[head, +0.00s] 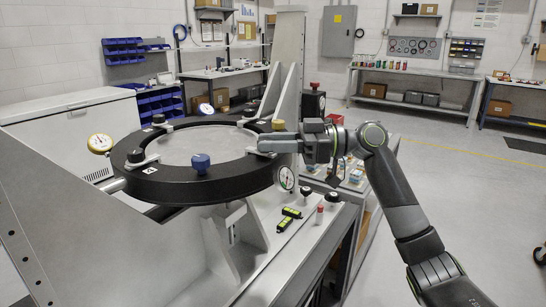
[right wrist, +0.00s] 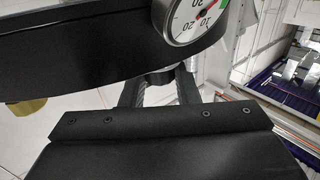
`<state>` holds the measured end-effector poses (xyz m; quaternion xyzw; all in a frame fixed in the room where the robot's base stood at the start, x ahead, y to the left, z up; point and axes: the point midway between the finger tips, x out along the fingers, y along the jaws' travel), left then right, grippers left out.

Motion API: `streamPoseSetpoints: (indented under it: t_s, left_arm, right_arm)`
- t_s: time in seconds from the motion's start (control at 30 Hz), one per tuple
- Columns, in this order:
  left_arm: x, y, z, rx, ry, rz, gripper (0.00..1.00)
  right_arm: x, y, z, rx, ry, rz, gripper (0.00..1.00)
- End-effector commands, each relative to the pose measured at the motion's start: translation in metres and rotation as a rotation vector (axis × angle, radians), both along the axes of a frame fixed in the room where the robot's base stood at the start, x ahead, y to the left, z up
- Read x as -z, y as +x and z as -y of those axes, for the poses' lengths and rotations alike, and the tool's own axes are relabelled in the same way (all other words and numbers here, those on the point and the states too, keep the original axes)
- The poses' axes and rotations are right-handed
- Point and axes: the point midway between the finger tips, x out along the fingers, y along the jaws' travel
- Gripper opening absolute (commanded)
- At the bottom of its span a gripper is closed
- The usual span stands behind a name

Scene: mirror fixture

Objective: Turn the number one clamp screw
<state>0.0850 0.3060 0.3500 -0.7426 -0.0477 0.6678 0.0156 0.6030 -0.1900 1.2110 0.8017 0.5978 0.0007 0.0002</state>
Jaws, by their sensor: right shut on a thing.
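The mirror fixture's black ring (head: 222,180) holds a round pale mirror (head: 200,145). Black-knobbed clamp screws stand on the ring at front left (head: 135,157), back left (head: 158,119) and back right (head: 248,114). My right gripper (head: 268,144) reaches in from the right to the ring's right rim. It hides the clamp there; no number one is readable. In the right wrist view my gripper's fingers (right wrist: 160,92) close around a dark part (right wrist: 160,77), apparently a clamp screw, beside the ring's edge (right wrist: 80,50). My left gripper is out of view.
A dial gauge (head: 286,178) hangs just under my right gripper and shows close in the wrist view (right wrist: 190,20). Another gauge (head: 100,143) is at left. Small tools (head: 287,219) lie below on the fixture base.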

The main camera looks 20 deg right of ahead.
Motion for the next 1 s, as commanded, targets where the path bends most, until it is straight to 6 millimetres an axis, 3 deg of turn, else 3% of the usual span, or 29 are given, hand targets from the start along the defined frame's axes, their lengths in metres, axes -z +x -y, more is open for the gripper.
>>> streamPoseSetpoints:
  t_s: [0.2,0.77,0.8,0.93,1.0]
  left_arm:
    - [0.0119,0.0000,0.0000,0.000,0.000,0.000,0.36]
    - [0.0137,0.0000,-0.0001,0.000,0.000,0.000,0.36]
    - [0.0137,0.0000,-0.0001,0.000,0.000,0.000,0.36]
    - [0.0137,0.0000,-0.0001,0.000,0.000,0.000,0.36]
    - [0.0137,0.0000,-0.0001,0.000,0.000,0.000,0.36]
  right_arm:
    - [0.0022,0.0016,0.0003,-0.075,0.000,-0.002,0.06]
    - [0.0012,0.0017,0.0002,-0.104,-0.002,-0.004,0.06]
    - [0.0012,0.0017,0.0002,-0.104,-0.002,-0.004,0.31]
    - [0.0010,0.0017,0.0001,-0.104,-0.001,-0.003,0.48]
    - [0.0008,0.0017,0.0001,-0.104,-0.001,-0.002,0.50]
